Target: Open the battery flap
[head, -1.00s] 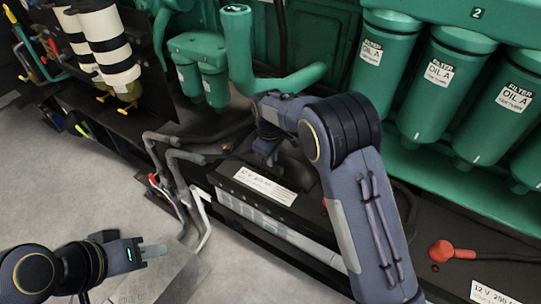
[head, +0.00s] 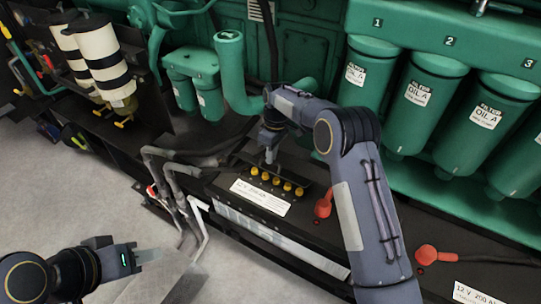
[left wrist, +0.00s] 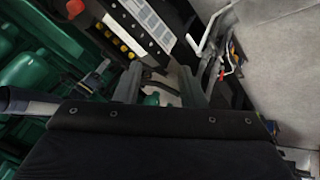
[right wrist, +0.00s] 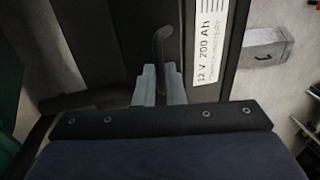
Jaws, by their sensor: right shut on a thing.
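The battery (head: 222,190) has a white 12 V label (head: 260,197) and lies low in front of the green engine. Its dark flap is raised, and a row of several yellow caps (head: 276,181) shows behind the label. My right gripper (head: 271,153) is above the caps, shut on the flap's dark handle (right wrist: 161,45); the fingers (right wrist: 160,82) grip it in the right wrist view. My left gripper (head: 150,255) is open and empty over the floor at the lower left. The caps also show in the left wrist view (left wrist: 122,46). My right arm hides part of the battery's right side.
Red terminal covers (head: 323,203) sit right of the caps. Green oil filters (head: 420,98) stand at the back right. Grey bent pipes (head: 172,178) rise left of the battery. A green pipe (head: 232,80) is behind my right gripper. The floor (head: 60,205) at left is clear.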

